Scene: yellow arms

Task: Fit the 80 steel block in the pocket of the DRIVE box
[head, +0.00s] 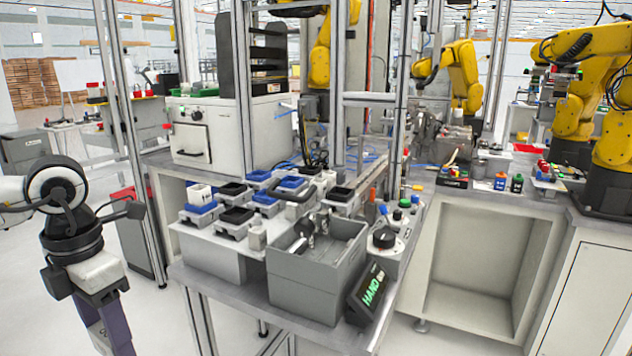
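My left gripper (107,328) hangs at the lower left, pointing down over the floor, clear of the bench; its tips run to the bottom edge, so its opening cannot be told. My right gripper is out of view. I cannot pick out the 80 steel block or the DRIVE box by label. Several small boxes with blue or black tops, one a black-topped box (236,216), stand in rows on a light grey stand (208,252). A grey open bin (305,282) beside them has shiny metal pieces (305,226) at its back left.
A tilted display (371,293) reading HAND stands at the bench's front edge, beside a panel with a black knob (384,237). Upright metal posts (243,90) rise at the bench. A white machine (206,135) stands behind. Yellow robot arms (580,110) occupy the right.

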